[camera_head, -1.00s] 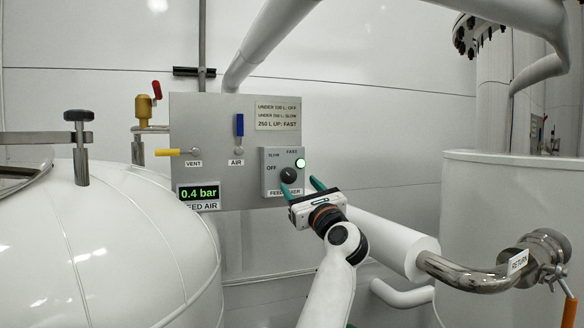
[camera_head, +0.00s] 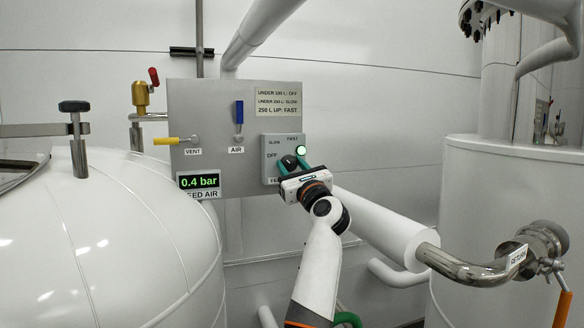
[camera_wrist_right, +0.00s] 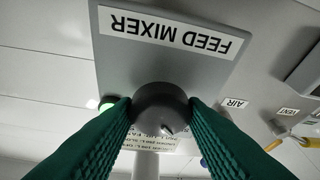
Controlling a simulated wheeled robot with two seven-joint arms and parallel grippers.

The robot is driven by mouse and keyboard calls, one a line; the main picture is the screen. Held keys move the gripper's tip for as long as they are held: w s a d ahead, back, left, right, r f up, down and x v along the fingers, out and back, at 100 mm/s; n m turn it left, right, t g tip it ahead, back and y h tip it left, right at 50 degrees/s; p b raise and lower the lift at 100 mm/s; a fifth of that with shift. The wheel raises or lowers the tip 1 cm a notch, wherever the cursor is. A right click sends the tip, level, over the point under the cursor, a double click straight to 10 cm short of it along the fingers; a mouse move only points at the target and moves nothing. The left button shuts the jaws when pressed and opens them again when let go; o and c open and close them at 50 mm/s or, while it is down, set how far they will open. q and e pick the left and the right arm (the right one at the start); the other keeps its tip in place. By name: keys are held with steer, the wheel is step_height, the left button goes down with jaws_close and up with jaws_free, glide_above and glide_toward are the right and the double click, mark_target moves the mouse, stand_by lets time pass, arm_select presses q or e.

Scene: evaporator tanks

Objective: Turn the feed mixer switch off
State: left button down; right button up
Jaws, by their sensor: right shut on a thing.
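The feed mixer switch is a dark round knob (camera_head: 289,161) on a small grey plate (camera_head: 269,146) marked OFF, SLOW and FAST. A green lamp (camera_head: 300,151) glows at the plate's upper right. My right gripper (camera_head: 291,166) has its teal fingers on both sides of the knob, closed on it. In the right wrist view the knob (camera_wrist_right: 160,108) sits between the fingers, below the upside-down FEED MIXER label (camera_wrist_right: 170,32). A small pale mark shows on the knob; I cannot tell which setting it points to. My left gripper is not in view.
The panel (camera_head: 212,110) also carries a blue AIR lever (camera_head: 239,113), a yellow VENT lever (camera_head: 168,141) and a 0.4 bar display (camera_head: 198,181). A white tank (camera_head: 120,245) stands at left. A white pipe (camera_head: 375,225) runs right of my wrist.

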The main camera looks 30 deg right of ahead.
steer(key=shift+n+y, duration=0.4)
steer(key=shift+n, duration=0.2)
steer(key=n+y+b, duration=0.1)
steer(key=n+y, duration=0.1)
steer(key=n, duration=0.2)
steer(key=shift+d+f+b, duration=0.1)
steer(key=shift+d+b, duration=0.05)
steer(key=shift+b, duration=0.15)
steer(key=n+y, duration=0.1)
steer(key=n, duration=0.2)
steer(key=shift+g+y, duration=0.3)
steer(key=shift+g, duration=0.1)
steer(key=shift+n+g+y+b, duration=0.35)
steer(key=shift+n+g+y, duration=0.15)
steer(key=shift+n, duration=1.4)
steer(key=o, duration=1)
steer(key=shift+c, duration=0.2)
steer(key=shift+s+r, duration=0.1)
steer(key=shift+r, duration=0.1)
